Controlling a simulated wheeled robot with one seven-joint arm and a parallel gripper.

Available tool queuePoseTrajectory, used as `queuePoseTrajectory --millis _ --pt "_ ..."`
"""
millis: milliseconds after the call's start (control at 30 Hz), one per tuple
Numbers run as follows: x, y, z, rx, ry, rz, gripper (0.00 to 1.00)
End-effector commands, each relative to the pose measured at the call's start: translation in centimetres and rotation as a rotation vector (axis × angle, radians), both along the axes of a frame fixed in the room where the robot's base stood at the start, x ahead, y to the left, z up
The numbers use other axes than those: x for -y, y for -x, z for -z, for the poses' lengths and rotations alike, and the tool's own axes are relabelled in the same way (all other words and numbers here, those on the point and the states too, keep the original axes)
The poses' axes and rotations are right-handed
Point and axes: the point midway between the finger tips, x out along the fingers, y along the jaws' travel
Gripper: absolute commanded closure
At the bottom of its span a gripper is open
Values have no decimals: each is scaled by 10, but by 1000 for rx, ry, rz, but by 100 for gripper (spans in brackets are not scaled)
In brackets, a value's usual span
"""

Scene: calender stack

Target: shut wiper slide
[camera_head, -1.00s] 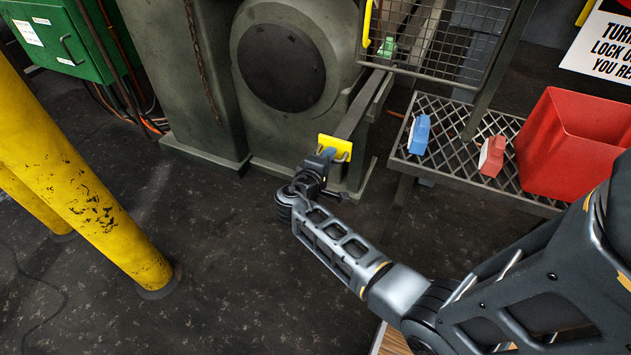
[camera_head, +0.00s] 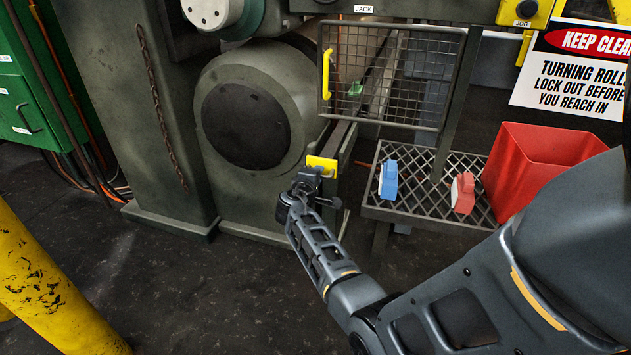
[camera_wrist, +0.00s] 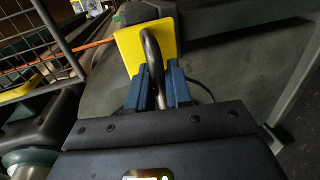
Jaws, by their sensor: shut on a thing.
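The wiper slide shows as a grey bar (camera_head: 341,139) at the machine's lower right side, with a yellow end plate (camera_head: 322,166) at its near end. In the wrist view the yellow plate (camera_wrist: 130,50) carries a dark curved handle (camera_wrist: 152,52). My gripper (camera_head: 310,174) is at the plate's near face. In the wrist view its blue fingers (camera_wrist: 161,80) are shut on the handle, one on each side. The far part of the bar runs back beside the machine under the mesh guard, and its inner end is hidden.
A mesh guard (camera_head: 395,75) with a yellow handle (camera_head: 326,75) hangs above the slide. A grated shelf (camera_head: 420,212) at right holds a blue item (camera_head: 388,180), a red item (camera_head: 462,193) and a red bin (camera_head: 530,175). A yellow post (camera_head: 50,290) stands at left.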

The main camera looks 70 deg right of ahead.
Motion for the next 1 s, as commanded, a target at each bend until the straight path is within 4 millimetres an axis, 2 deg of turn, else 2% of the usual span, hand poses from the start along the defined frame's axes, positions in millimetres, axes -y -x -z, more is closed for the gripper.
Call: queuePoseTrajectory --millis 267,300,433,1000 --pt "3 0 -1 3 1 1 100" --pt "3 0 -1 3 1 1 78" --pt "2 0 -1 3 1 2 66" --pt "1 0 -1 2 2 1 65"
